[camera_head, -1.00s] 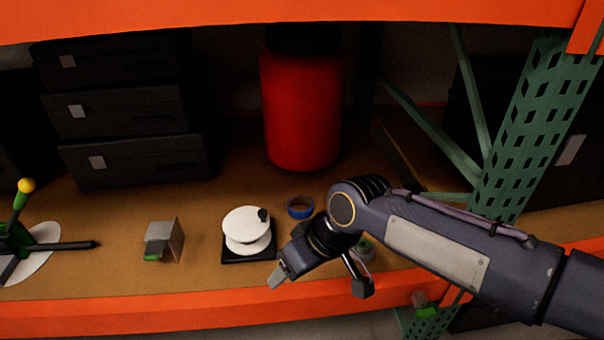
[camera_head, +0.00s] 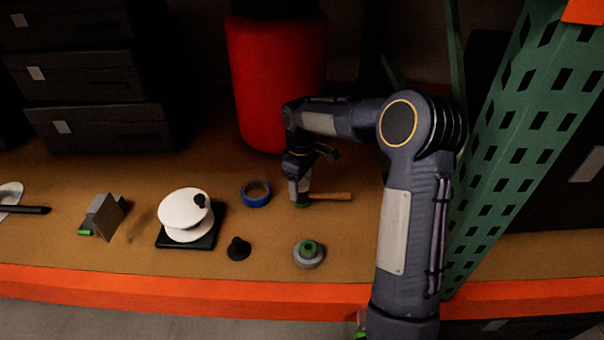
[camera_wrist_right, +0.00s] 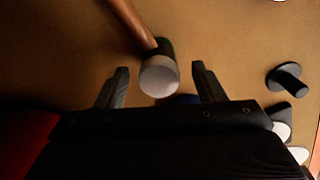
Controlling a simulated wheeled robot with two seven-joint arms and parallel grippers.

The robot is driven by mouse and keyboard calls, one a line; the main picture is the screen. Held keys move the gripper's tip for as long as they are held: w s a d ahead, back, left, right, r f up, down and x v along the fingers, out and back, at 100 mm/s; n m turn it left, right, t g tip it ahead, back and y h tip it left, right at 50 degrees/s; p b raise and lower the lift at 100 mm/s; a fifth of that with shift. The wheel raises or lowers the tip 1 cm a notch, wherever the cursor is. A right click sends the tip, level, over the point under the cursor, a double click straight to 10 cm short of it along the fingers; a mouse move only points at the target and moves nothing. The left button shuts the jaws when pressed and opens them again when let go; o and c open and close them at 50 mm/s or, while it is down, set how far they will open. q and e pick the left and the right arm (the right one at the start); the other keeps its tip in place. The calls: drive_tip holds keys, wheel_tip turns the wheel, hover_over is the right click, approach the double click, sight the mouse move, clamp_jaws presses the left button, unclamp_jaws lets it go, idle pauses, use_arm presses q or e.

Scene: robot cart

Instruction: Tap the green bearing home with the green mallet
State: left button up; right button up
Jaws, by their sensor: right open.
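The green mallet lies on the shelf with its brown wooden handle (camera_head: 332,196) pointing right in the head view. Its green head (camera_head: 302,204) is partly hidden by my right gripper (camera_head: 308,166). In the right wrist view the mallet's pale round face (camera_wrist_right: 158,78) shows between the two fingers of the right gripper (camera_wrist_right: 161,70), which are open with gaps on both sides. The green bearing (camera_head: 309,247) sits in a grey round housing (camera_head: 308,260) near the shelf's front edge, apart from the mallet. My left gripper is out of view.
Blue tape (camera_head: 256,193), a black knob-like part (camera_head: 238,249) and a white disc device (camera_head: 184,212) stand left of the bearing. A red canister (camera_head: 270,80) stands behind the gripper. A green perforated post (camera_head: 510,160) rises at right. The orange beam (camera_head: 180,286) edges the shelf.

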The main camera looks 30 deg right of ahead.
sight(302, 194)
wheel_tip(302, 194, down, 5)
drive_tip(key=shift+d, duration=0.1)
idle(0.3)
drive_tip(key=c, duration=1.1)
drive_tip(key=o, duration=0.8)
drive_tip(key=shift+c, duration=0.2)
drive_tip(key=shift+r, duration=0.15)
drive_tip(key=shift+r+p, duration=1.6)
drive_tip(key=shift+r, duration=0.4)
